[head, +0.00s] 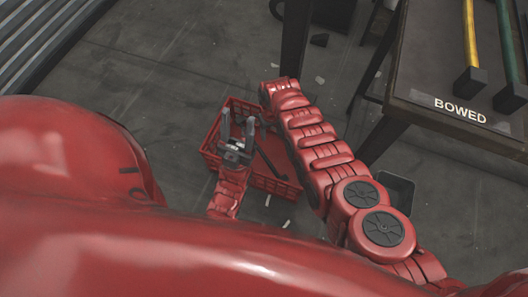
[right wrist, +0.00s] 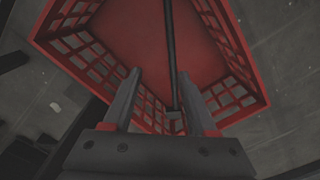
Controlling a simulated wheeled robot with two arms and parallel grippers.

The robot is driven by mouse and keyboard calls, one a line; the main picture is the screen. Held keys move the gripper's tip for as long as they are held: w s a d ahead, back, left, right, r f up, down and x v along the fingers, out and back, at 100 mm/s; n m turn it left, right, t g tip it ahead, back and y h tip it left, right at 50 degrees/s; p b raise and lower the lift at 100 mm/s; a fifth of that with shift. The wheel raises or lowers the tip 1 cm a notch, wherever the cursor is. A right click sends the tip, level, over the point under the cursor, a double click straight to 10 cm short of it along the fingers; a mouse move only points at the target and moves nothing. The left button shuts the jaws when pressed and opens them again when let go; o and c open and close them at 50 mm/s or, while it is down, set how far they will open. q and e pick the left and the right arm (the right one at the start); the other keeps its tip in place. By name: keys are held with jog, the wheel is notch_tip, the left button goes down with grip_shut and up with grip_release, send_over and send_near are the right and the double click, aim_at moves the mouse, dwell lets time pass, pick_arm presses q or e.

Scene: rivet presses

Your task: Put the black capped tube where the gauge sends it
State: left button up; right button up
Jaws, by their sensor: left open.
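The black capped tube (head: 271,162) lies in a red crate (head: 272,186) on the floor. In the right wrist view, the tube (right wrist: 169,45) runs down the picture to a dark end cap (right wrist: 173,113) over the crate's red floor. My right gripper (right wrist: 165,73) is open above the crate, with the tube showing between its fingers but not gripped. In the head view it is mostly hidden by my right arm. No gauge shows.
A dark table (head: 415,88) stands at the upper right, with a "BOWED" label (head: 460,109) on its edge. A yellow tube (head: 470,35) and a green tube (head: 508,45) with black caps lie on it. A dark bin (head: 397,190) stands below. Open floor lies left of the crate.

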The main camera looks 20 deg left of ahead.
notch_tip(320, 180, up, 18)
jog(key=p, duration=0.7)
jog(key=shift+f, duration=0.25)
